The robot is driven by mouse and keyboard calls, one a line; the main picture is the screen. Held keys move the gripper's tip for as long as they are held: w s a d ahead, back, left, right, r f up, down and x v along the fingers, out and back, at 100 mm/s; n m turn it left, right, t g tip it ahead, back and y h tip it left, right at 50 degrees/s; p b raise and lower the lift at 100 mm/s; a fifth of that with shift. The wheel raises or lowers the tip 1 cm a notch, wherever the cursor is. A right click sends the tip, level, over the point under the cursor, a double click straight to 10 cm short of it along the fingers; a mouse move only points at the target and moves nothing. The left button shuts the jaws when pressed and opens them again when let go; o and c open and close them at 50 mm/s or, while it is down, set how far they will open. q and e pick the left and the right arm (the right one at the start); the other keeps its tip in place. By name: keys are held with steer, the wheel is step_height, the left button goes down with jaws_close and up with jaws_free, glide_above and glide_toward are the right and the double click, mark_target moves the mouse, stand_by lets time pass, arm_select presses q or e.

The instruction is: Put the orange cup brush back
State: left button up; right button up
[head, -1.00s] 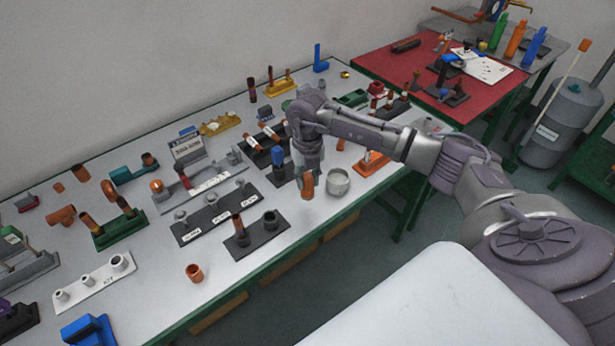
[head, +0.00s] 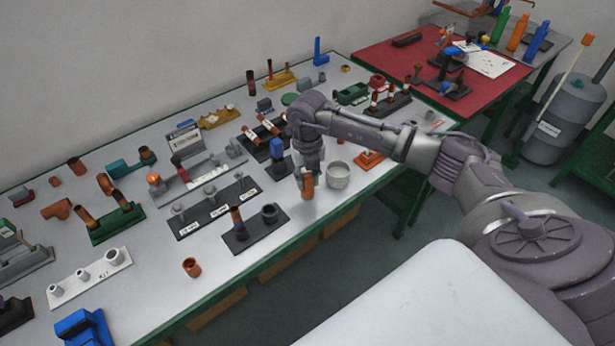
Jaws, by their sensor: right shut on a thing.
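My right gripper (head: 308,176) points down over the front part of the grey table. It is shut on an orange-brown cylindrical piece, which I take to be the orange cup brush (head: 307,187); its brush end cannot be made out. The piece is upright, just left of a pale grey cup (head: 338,176). I cannot tell whether it touches the table. To its left is a black two-place stand (head: 243,243), with a brown and orange upright piece (head: 237,221) at the left and a dark cup-shaped socket (head: 269,212) at the right. My left gripper is out of view.
A black labelled rack (head: 214,208) and a blue-topped piece (head: 277,149) stand behind. A loose copper cup (head: 191,267) and a white rack (head: 90,278) are to the left. An orange stand (head: 369,159) is to the right. The front strip near the green edge is mostly clear.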

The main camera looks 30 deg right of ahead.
steer(key=shift+f+b, duration=0.7)
steer(key=shift+f, duration=0.35)
steer(key=o, duration=1.1)
steer(key=shift+c, duration=0.2)
steer(key=shift+r, duration=0.1)
